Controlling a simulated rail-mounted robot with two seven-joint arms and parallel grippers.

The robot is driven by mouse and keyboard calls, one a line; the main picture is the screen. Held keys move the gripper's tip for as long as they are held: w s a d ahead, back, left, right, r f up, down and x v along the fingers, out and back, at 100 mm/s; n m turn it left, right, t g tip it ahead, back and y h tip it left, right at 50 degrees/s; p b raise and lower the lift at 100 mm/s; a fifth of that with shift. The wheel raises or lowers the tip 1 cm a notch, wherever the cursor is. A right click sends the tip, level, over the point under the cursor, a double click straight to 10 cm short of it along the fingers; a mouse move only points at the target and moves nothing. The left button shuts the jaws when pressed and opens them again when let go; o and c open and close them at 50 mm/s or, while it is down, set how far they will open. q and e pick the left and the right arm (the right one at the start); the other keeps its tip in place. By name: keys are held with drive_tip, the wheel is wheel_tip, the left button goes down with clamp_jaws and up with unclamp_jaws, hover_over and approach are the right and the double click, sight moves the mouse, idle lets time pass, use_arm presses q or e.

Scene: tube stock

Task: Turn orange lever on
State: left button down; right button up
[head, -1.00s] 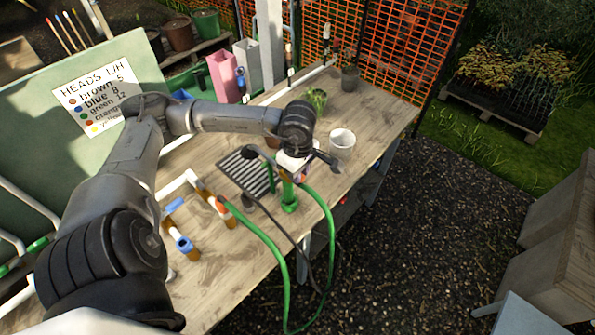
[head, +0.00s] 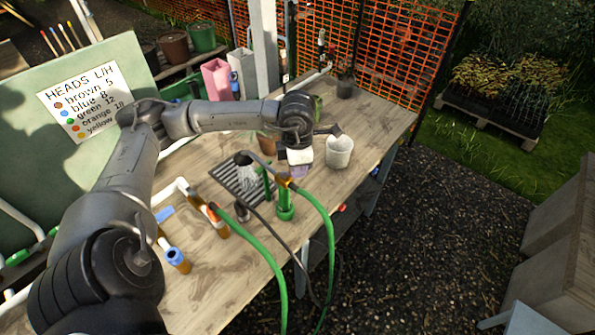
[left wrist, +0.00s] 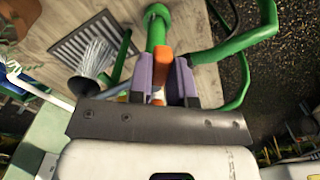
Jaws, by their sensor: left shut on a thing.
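The orange lever (left wrist: 158,62) shows in the left wrist view between the purple fingers of my left gripper (left wrist: 160,80), which is shut on it. In the head view the gripper (head: 297,170) is at the top of the green stand (head: 285,207), by the orange valve part (head: 285,182). The lever is mostly hidden there by the gripper. A dark nozzle (head: 243,159) sits over the grate (head: 228,181). A pale streaked cone like water spray (head: 247,177) falls from it, also in the left wrist view (left wrist: 97,60). My right gripper is not in view.
A green hose (head: 332,240) and a dark hose (head: 275,228) hang over the bench's front edge. Coloured pipe pieces (head: 177,260) lie at left. The bench (head: 235,275) is bare at front left.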

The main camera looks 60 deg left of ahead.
use_arm(q)
drive_tip(key=n, duration=0.2)
drive_tip(key=a+n+b, duration=0.1)
drive_tip(key=n, duration=0.1)
drive_tip(key=a+n, duration=0.1)
drive_tip(key=n, duration=0.2)
drive_tip(key=shift+a+b, duration=0.15)
drive_tip(key=shift+b, duration=0.2)
drive_tip(key=shift+s+n, duration=0.1)
drive_tip(key=shift+n, duration=0.2)
drive_tip(key=c, duration=1)
unclamp_jaws()
drive_tip(key=shift+c, duration=0.2)
drive_tip(key=shift+r, duration=0.15)
wheel_tip(320, 180, up, 14)
drive_tip(key=p, duration=0.3)
drive_tip(key=shift+f, duration=0.2)
